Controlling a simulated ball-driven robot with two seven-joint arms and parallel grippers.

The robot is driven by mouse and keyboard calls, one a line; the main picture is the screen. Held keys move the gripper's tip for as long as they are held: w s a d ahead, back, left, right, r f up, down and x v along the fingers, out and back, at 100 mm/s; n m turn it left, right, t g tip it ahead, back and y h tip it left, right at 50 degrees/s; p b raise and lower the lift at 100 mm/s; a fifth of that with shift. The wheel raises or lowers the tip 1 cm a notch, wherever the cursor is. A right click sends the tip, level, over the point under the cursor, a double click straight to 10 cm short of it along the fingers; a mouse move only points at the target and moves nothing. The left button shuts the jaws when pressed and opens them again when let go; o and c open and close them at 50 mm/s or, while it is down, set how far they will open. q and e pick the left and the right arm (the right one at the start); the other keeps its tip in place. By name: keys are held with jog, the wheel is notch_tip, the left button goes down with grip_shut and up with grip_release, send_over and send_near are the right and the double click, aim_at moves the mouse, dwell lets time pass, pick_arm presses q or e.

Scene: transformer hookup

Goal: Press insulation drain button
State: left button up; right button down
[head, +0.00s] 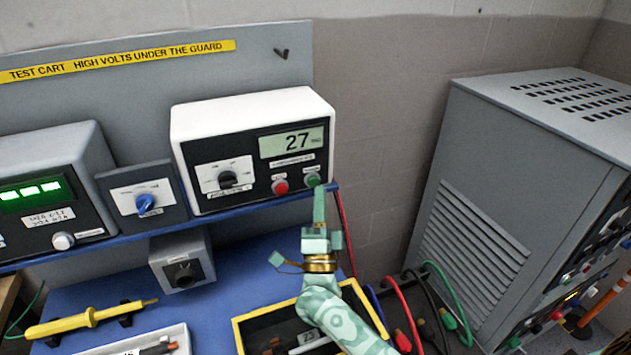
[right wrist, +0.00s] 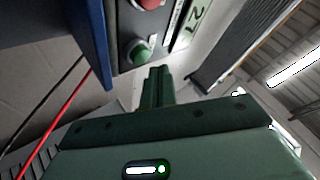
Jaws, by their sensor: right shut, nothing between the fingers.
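The white insulation tester (head: 250,108) stands on the blue shelf with a display reading 27. Its black front has a knob (head: 228,179), a red button (head: 280,187) and a green button (head: 312,180) at the lower right. The small button labels are too blurred to read. My right gripper (head: 319,192) is shut and empty, its fingertips just below the green button. In the right wrist view the closed fingers (right wrist: 157,76) are close beside the green button (right wrist: 138,52), and the red button (right wrist: 148,3) is at the top edge. I cannot tell whether the fingers touch the green button. My left gripper is out of view.
A grey panel with a blue knob (head: 146,203) and a meter with green digits (head: 42,187) stand left of the tester. A yellow-rimmed tray (head: 240,340) lies below my right arm. Red, black and green cables hang at its right. A large grey cabinet (head: 480,220) stands right.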

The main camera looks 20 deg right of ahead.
jog(key=s+p, duration=0.2)
jog(key=s, duration=0.4)
jog(key=shift+a+p, duration=0.2)
jog(key=shift+p, duration=0.1)
dwell(0.8)
